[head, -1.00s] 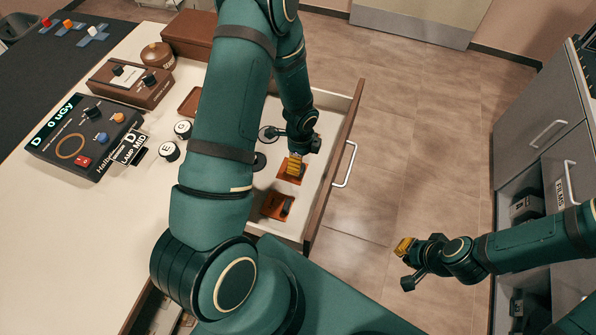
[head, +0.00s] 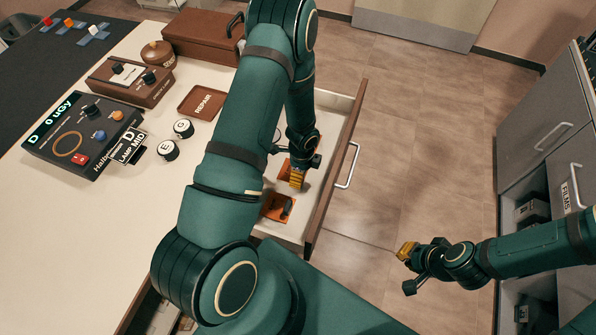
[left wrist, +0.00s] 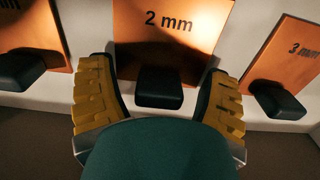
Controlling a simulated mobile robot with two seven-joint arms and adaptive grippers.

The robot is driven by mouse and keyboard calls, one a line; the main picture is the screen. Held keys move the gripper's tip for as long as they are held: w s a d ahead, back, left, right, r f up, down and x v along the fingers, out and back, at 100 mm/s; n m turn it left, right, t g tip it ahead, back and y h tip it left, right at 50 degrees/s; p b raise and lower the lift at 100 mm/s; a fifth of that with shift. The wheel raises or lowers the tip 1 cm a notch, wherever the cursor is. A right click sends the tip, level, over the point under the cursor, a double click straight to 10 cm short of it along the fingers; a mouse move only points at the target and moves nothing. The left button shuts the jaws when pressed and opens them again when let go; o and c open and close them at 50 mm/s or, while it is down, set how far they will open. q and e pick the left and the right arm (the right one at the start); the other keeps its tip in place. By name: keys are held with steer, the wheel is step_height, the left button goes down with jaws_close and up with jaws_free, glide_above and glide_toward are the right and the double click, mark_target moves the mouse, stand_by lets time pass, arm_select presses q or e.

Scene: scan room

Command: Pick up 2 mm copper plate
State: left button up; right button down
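The 2 mm copper plate (left wrist: 168,35) lies flat in the open drawer, its "2 mm" label and black handle block (left wrist: 159,88) showing in the left wrist view. In the head view only a bit of this plate (head: 284,169) shows beside my gripper. My left gripper (head: 297,180) is down in the drawer, open, its yellow fingers (left wrist: 160,105) on either side of the black handle and apart from it. My right gripper (head: 403,251) is over the floor at the right; its finger gap is too small to judge.
The 3 mm plate (left wrist: 290,62) lies to the right in the wrist view, another copper plate (left wrist: 35,35) to the left. The drawer front (head: 336,165) with its handle bounds the space on the right. The desk holds a REPAIR tray (head: 202,102), a control box (head: 82,137) and round knobs.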

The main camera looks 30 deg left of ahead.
arm_select(q)
jaws_close()
